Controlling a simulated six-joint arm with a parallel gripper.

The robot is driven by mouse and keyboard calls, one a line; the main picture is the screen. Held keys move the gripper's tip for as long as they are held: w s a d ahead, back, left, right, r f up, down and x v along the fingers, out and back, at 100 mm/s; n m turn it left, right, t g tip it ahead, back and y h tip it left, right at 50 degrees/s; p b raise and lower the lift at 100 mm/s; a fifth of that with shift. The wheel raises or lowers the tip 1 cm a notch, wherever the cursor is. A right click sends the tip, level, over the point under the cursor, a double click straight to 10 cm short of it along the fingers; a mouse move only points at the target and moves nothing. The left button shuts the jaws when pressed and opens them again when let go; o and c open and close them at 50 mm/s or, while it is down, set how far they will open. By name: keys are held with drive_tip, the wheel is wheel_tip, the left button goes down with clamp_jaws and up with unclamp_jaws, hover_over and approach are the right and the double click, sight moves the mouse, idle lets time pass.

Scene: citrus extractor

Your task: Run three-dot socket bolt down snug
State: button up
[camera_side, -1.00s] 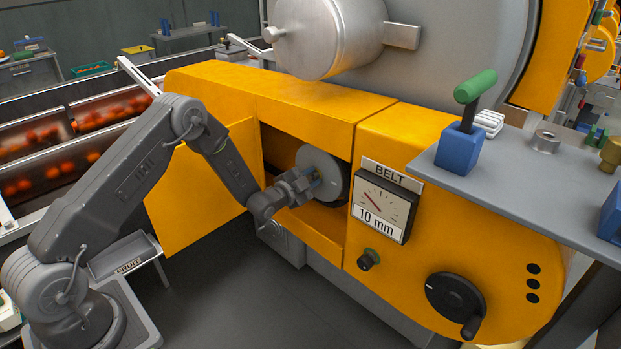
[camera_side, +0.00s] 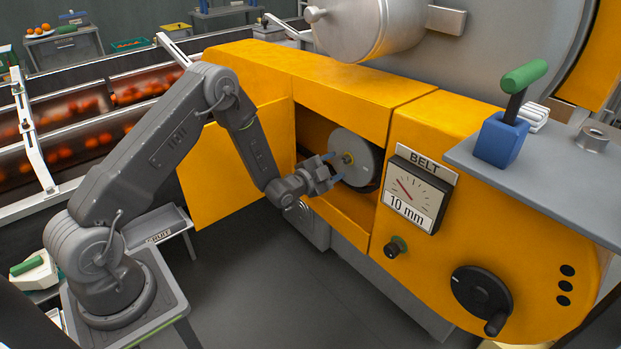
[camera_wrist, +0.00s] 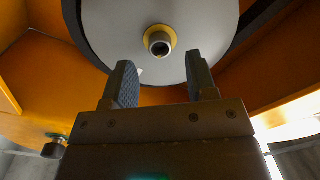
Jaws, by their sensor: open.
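The grey pulley disc (camera_side: 364,150) sits inside the open bay of the yellow housing. At its centre a bolt head with a round socket (camera_wrist: 159,45) shows inside a brass-coloured ring (camera_wrist: 172,34); the ring also shows in the side view (camera_side: 347,158). I cannot make out three dots on this bolt head. My gripper (camera_side: 338,168) is open and empty in front of the disc, apart from the bolt. In the wrist view its fingers (camera_wrist: 160,58) stand left and right of the bolt, which lies ahead between them. Three black dots (camera_side: 565,285) mark the housing's right end.
A belt gauge (camera_side: 415,195) reading 10 mm, a small black knob (camera_side: 396,247) and a black crank wheel (camera_side: 481,299) are right of the bay. A grey shelf (camera_side: 560,172) holds a blue block (camera_side: 501,138) with a green-handled tool (camera_side: 523,77). The floor below is clear.

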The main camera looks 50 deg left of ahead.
drive_tip(key=s, duration=1)
drive_tip(key=s+d+r+n+g+y, duration=0.1)
drive_tip(key=s+d+r+n+g, duration=0.15)
drive_tip(key=r, duration=0.55)
drive_tip(key=s+d+r+n+g, duration=0.15)
drive_tip(key=r+g, duration=0.25)
drive_tip(key=r, duration=0.5)
drive_tip(key=s+d+r+n+g, duration=0.2)
drive_tip(key=s, duration=0.5)
drive_tip(key=s+d+r+n+g, duration=0.2)
drive_tip(key=s, duration=0.5)
drive_tip(key=s+d+r+n+g+h, duration=0.1)
drive_tip(key=s+d+r+g, duration=0.1)
drive_tip(key=s, duration=0.6)
drive_tip(key=shift+d+n, duration=0.4)
drive_tip(key=shift+d, duration=0.05)
